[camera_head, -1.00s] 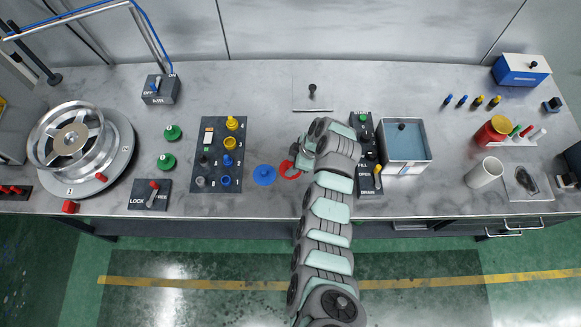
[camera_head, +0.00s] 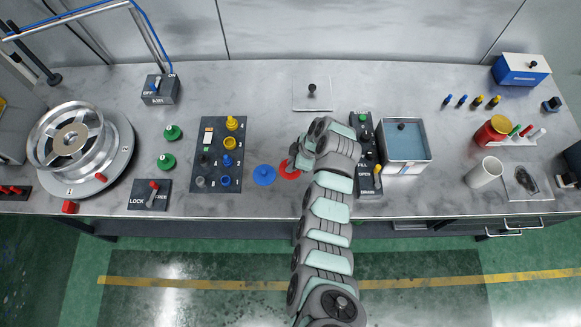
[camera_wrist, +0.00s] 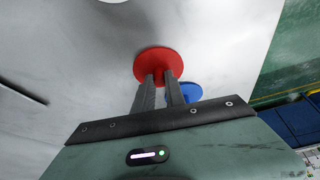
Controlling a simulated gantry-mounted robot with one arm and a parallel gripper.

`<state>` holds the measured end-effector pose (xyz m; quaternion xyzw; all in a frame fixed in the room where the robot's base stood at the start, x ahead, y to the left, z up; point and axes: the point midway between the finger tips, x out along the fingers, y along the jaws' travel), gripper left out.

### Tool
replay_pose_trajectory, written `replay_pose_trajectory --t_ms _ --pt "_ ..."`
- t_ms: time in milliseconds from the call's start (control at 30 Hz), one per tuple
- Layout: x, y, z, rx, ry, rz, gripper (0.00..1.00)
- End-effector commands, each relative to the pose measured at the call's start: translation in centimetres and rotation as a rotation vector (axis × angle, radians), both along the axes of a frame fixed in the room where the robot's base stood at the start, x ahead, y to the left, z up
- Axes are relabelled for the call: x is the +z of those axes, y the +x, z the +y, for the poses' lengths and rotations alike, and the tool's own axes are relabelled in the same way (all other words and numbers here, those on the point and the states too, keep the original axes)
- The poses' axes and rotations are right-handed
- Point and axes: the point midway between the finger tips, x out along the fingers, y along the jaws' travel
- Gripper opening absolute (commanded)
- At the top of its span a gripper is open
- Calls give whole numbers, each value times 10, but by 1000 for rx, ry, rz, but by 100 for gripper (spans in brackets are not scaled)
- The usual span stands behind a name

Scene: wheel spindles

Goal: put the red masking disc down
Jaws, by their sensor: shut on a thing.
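The red masking disc (camera_head: 289,170) is at the middle of the bench, just right of a blue disc (camera_head: 264,175). In the wrist view the red disc (camera_wrist: 158,65) is at the fingertips, and part of the blue disc (camera_wrist: 188,92) shows behind the right finger. My gripper (camera_wrist: 161,80) is shut on the red disc, seemingly at a part near its middle that the fingers hide. In the head view my gripper (camera_head: 296,164) is partly covered by my wrist. The disc lies flat, at or very close to the bench top; I cannot tell if it touches.
A dark panel of coloured knobs (camera_head: 219,155) stands left of the blue disc. A switch box (camera_head: 365,150) and a water-filled tank (camera_head: 404,168) stand right of my arm. A plate with a black knob (camera_head: 312,97) lies behind. Bench top is clear between panel and plate.

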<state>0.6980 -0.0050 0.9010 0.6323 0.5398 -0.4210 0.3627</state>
Motion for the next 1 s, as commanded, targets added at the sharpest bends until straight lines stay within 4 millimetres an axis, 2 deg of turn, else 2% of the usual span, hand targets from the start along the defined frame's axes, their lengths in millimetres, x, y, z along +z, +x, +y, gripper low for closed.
replay_pose_trajectory --t_ms 267,467,667,800,833,1000 --pt "3 0 0 1 0 0 0" --pt "20 2 0 0 -1 -5 0" --pt "56 1 0 0 -1 -4 0" --pt "89 2 0 -1 -1 -7 0" --pt "103 1 0 0 0 -3 0" --pt "137 0 0 0 1 1 0"
